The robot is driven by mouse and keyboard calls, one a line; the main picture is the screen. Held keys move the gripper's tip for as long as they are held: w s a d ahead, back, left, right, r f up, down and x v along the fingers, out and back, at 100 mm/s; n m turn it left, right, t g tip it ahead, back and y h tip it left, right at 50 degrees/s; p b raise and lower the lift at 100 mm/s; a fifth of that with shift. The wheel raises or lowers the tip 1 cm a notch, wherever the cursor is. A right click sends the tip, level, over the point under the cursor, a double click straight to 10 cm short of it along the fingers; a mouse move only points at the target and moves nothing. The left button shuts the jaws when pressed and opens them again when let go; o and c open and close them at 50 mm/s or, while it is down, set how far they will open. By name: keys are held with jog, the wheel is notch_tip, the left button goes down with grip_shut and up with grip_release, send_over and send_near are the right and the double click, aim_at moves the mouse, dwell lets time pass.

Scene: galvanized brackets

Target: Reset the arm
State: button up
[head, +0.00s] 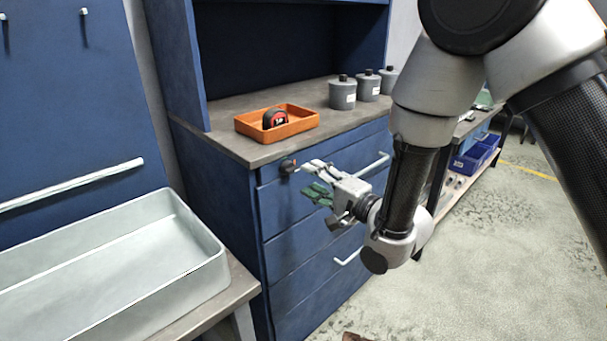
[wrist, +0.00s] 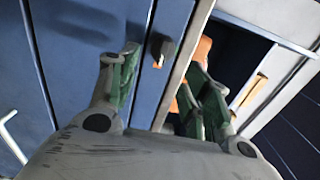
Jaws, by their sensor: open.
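My gripper (head: 314,178) is open and empty in the head view. It hangs in front of the blue drawer cabinet (head: 285,225), near the front edge of its counter. In the wrist view my gripper (wrist: 165,85) shows its two green-padded fingers spread apart with nothing between them. My arm comes down from the upper right of the head view.
An orange tray (head: 250,133) with a red and black tape measure (head: 274,118) sits on the counter (head: 225,137). Several grey canisters (head: 342,93) stand behind it. A pale bin (head: 215,270) is at lower left. Blue bins (head: 470,163) are at right; floor there is open.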

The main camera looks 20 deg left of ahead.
jog(key=shift+s+d, duration=0.35)
jog(key=shift+d, duration=0.2)
